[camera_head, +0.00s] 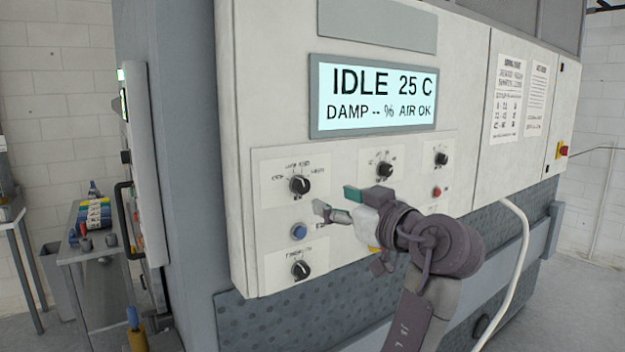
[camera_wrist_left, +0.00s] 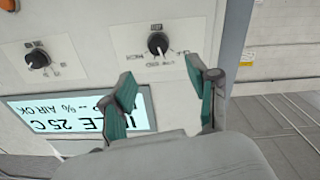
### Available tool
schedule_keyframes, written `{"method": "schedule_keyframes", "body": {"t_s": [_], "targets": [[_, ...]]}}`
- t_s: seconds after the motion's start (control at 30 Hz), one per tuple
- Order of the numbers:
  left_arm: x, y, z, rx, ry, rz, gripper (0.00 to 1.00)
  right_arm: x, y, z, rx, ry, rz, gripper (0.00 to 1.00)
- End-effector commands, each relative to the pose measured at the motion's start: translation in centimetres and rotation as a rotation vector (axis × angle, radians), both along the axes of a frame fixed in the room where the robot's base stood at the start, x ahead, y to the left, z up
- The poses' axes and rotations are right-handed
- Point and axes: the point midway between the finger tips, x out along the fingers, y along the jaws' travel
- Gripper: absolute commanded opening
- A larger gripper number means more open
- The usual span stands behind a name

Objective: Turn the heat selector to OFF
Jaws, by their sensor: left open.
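A white control panel (camera_head: 340,268) carries several black knobs on label plates: an upper left knob (camera_head: 300,184), a middle knob (camera_head: 384,170), an upper right knob (camera_head: 441,159) and a lower left knob (camera_head: 301,269). The small labels are too blurred to tell which is the heat selector. My left gripper (camera_head: 335,203) is open and empty in front of the panel, right of and below the upper left knob. In the left wrist view, upside down, that knob (camera_wrist_left: 157,43) shows beyond the gap between the open fingertips (camera_wrist_left: 161,82). My right gripper is out of view.
A lit display (camera_head: 375,98) above the knobs reads IDLE 25 C. A blue button (camera_head: 299,231) and a red button (camera_head: 436,191) sit close to the knobs. A white hose (camera_head: 522,240) hangs at the right. A cluttered side table (camera_head: 95,252) stands at the left.

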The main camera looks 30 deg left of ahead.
Motion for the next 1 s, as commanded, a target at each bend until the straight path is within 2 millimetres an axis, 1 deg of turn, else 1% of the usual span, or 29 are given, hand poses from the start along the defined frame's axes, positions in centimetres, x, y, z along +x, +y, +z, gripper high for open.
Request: {"method": "schedule_keyframes", "body": {"t_s": [0.03,0.3,0.4,0.5,0.67,0.93,1.0], "targets": [[0.4,1.1,0.5,0.003,0.003,0.004,0.60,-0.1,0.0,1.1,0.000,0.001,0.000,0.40],[2.7,6.3,0.5,0.004,0.005,0.001,0.60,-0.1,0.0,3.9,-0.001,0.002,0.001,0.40],[3.4,7.8,0.4,0.003,0.005,0.000,0.60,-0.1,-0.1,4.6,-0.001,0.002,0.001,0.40],[3.9,8.7,0.2,0.004,0.006,0.000,0.60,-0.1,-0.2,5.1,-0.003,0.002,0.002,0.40],[4.2,9.5,0.1,0.003,0.003,-0.002,0.60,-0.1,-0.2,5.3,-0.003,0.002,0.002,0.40],[4.3,9.6,-0.1,0.002,0.004,-0.002,0.60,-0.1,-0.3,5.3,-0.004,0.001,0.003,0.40],[4.3,9.6,-0.1,0.002,0.004,-0.002,0.48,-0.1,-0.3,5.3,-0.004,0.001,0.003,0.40]]}}
